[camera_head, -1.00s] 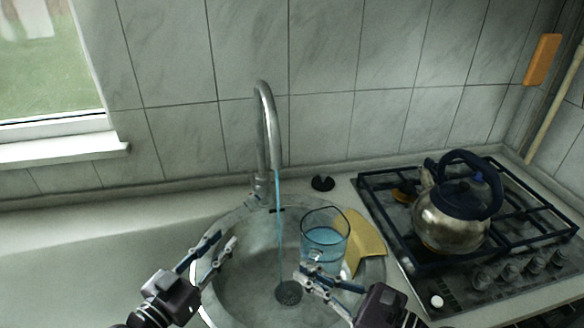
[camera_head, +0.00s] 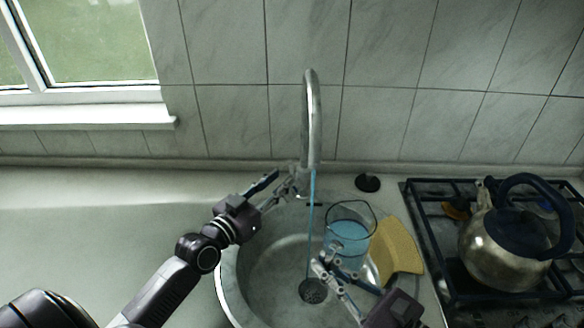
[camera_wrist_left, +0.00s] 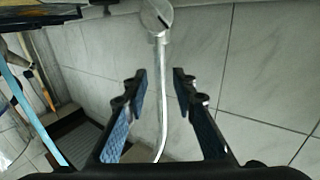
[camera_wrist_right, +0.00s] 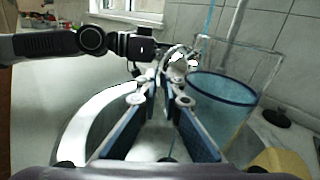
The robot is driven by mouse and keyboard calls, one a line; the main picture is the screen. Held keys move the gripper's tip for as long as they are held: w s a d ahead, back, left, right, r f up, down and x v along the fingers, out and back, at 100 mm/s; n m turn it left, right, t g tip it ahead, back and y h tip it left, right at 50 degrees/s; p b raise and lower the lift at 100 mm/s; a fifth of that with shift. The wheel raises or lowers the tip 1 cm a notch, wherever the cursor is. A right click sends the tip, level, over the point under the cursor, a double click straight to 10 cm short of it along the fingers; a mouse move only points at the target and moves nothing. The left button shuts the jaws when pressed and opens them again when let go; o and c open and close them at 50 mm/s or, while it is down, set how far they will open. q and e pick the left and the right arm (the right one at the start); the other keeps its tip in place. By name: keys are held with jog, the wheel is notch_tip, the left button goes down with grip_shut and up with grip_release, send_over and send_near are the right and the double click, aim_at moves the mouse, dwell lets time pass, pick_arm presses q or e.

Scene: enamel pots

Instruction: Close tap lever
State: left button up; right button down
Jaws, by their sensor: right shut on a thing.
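The tap (camera_head: 312,120) stands behind the round sink, and a thin blue stream of water (camera_head: 311,225) runs from its spout. My left gripper (camera_head: 279,182) is open at the tap's base. In the left wrist view, a thin metal rod (camera_wrist_left: 160,90) with a round end, seemingly the tap lever, shows between the open fingers; I cannot tell whether they touch it. In the head view the lever is hard to make out beside the fingers. My right gripper (camera_head: 327,264) is shut on the glass beaker (camera_head: 348,240), which holds blue water over the sink.
A yellow cloth (camera_head: 398,250) lies at the sink's right edge (camera_head: 225,275). A black plug (camera_head: 367,182) sits on the counter behind. A kettle (camera_head: 500,250) stands on the gas stove at right. The counter at left (camera_head: 90,220) is clear.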

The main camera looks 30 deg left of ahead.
aim_at(291, 170)
pick_arm(q)
jog(key=shift+w+d+p, duration=0.2)
jog(key=shift+w, duration=1.25)
jog(key=shift+w+d+p, duration=0.15)
jog(key=shift+w+d, duration=0.05)
jog(key=shift+w, duration=1.25)
jog(key=shift+c, duration=0.5)
grip_shut()
